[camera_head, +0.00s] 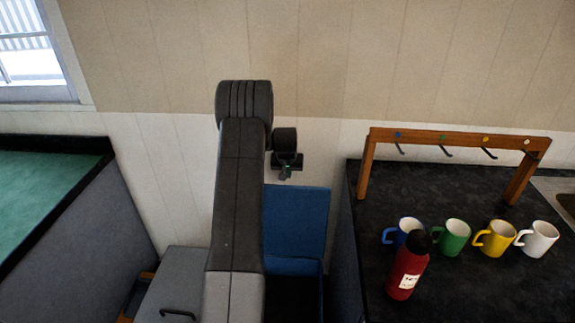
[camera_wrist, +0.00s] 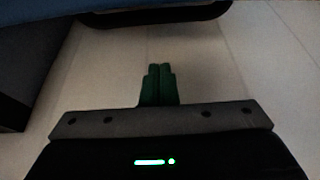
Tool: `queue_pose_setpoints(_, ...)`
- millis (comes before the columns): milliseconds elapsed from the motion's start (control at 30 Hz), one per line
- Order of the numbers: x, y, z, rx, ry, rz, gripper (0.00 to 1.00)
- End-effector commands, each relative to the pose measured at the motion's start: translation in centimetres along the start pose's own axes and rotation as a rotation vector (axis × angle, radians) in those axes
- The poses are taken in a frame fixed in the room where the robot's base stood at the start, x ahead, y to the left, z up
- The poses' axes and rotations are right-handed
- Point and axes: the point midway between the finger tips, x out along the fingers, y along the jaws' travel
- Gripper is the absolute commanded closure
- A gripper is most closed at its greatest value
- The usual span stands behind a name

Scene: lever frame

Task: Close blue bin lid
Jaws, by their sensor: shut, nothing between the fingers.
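The blue bin (camera_head: 294,267) stands low between the grey cabinet and the dark counter. Its blue lid (camera_head: 297,222) stands raised, tilted back towards the wall, so the bin is open with a dark inside. My arm hides the bin's left part. My gripper (camera_head: 285,172) is above the lid's upper edge, close to the wall, and looks apart from the lid. In the wrist view my gripper (camera_wrist: 158,72) has its two green fingers together with nothing between them. A blue surface crosses the top left of the wrist view; I cannot tell which part of the bin it is.
On the right, a dark counter (camera_head: 460,290) holds a red bottle (camera_head: 406,272), blue, green (camera_head: 452,236), yellow and white mugs, and a wooden hook rack (camera_head: 460,138). A grey cabinet (camera_head: 180,285) with a black handle stands left of the bin. A green-topped counter (camera_head: 40,190) is further left.

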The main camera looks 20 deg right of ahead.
Motion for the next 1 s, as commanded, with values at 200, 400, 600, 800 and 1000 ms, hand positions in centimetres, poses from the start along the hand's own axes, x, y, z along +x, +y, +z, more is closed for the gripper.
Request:
queue_pose_setpoints(200, -0.4, 0.0, 2.1, 0.000, 0.000, 0.000, 1.00)
queue_pose_setpoints(400, -0.7, 0.0, 3.5, 0.000, -0.001, 0.000, 1.00)
queue_pose_setpoints(600, -0.7, 0.0, 3.9, 0.000, 0.000, 0.000, 1.00)
queue_pose_setpoints(800, -0.7, 0.0, 3.8, 0.000, 0.000, 0.000, 1.00)
queue_pose_setpoints(1000, -0.7, 0.0, 3.8, 0.000, 0.011, 0.000, 1.00)
